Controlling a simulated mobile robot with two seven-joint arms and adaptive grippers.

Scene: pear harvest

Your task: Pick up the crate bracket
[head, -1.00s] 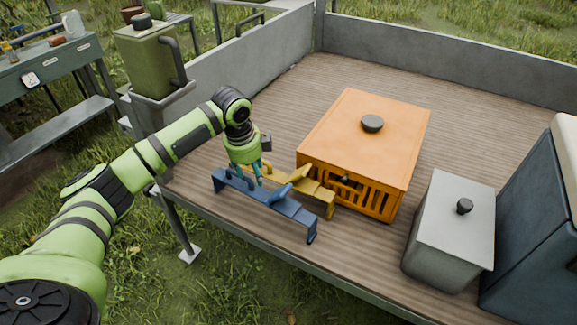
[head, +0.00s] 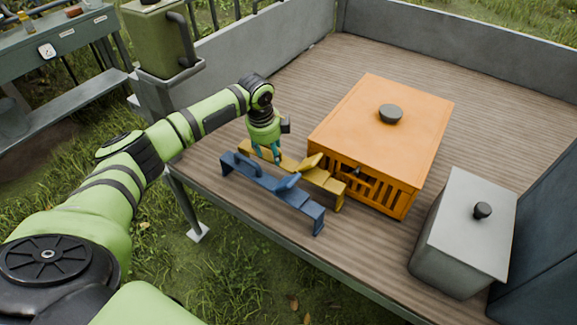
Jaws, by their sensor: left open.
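Two bracket-like pieces lie side by side on the slatted deck, and I cannot tell which is the crate bracket. The blue bracket (head: 268,184) is nearer the deck's front edge. The yellow bracket (head: 325,182) lies just behind it, its right end close to the orange crate (head: 375,128). My left gripper (head: 267,154) points down with its teal fingers apart, at the left part of the yellow bracket and just behind the blue one. It is open and holds nothing visible. Whether the fingers touch a bracket cannot be told. My right gripper is not in view.
A grey lidded box (head: 465,235) stands right of the crate, with a dark blue container (head: 545,250) beyond it. A green can (head: 158,45) stands at the deck's left corner. Grey side walls (head: 460,45) bound the deck. Bare deck lies behind the crate.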

